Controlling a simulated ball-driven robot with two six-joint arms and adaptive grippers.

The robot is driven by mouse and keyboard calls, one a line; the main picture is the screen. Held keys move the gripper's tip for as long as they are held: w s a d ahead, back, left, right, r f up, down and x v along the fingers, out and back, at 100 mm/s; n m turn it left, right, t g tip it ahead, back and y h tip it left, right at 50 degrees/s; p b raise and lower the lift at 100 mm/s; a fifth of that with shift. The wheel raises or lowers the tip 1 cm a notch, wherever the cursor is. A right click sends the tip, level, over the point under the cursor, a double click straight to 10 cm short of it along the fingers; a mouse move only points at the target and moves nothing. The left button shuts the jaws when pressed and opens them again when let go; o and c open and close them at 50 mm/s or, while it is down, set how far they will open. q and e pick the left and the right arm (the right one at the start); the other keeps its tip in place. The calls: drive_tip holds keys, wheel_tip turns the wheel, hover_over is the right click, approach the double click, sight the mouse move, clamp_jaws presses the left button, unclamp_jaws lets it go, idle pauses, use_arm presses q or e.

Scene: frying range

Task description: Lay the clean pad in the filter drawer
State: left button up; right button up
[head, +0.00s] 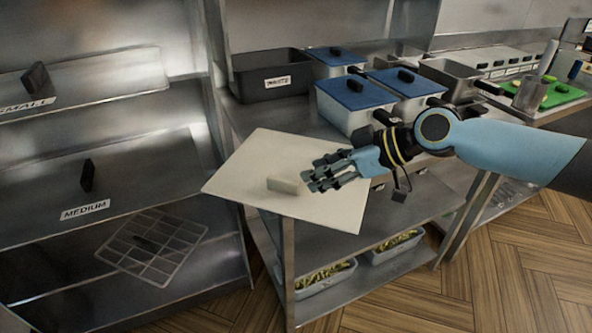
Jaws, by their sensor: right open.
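The clean pad (270,154) is a flat cream square with a small upright tab (283,186) near its middle. It lies tilted in the picture across the front left corner of the steel table, and its edges reach past the table. My right gripper (312,178) is open, just right of the tab, fingers pointing left at it and apart from it in the picture. Whether it touches the pad I cannot tell. I cannot make out a filter drawer for certain. My left gripper is not in view.
At left, steel shelves carry labels SMALL and MEDIUM (85,210), and a wire grid (152,246) lies on the lowest one. Behind the pad stand a black bin (268,84) and blue-lidded tubs (352,92). Food trays (325,281) sit below. Wooden floor is clear at right.

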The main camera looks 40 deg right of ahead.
sight(287, 180)
drive_tip(key=p+x, duration=0.1)
drive_tip(key=x, duration=0.7)
drive_tip(key=shift+w+a, duration=0.15)
drive_tip(key=shift+w, duration=0.05)
clamp_jaws()
